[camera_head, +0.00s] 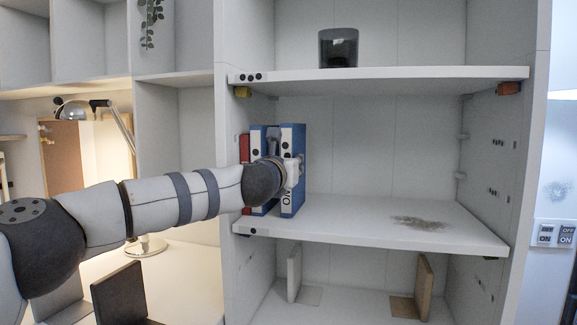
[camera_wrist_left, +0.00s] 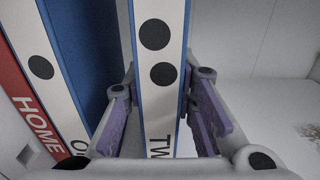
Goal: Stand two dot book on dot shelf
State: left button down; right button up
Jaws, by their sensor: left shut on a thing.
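The two dot book is a blue binder with a white spine (camera_head: 293,140), upright at the left of the middle shelf (camera_head: 380,232). Its two black dots and the letters "TW" show in the wrist view (camera_wrist_left: 157,60). My left gripper (camera_wrist_left: 160,110) is shut on it, with a finger on each side of the spine. I cannot tell whether its bottom touches the shelf. The top shelf (camera_head: 400,76) carries three dots. My right gripper is not in view.
A one-dot blue binder (camera_wrist_left: 40,67) and a red "HOME" binder (camera_wrist_left: 22,100) stand left of the held book. The middle shelf is clear to the right, except a brownish patch (camera_head: 420,222). A dark cup (camera_head: 338,48) stands above. Bookends (camera_head: 424,280) stand below.

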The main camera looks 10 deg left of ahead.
pick_arm(q)
jog(key=shift+r, duration=0.15)
jog(key=c, duration=1.2)
grip_release()
jog(key=shift+c, duration=0.2)
jog(key=shift+s+f, duration=0.1)
jog(key=shift+f, duration=0.1)
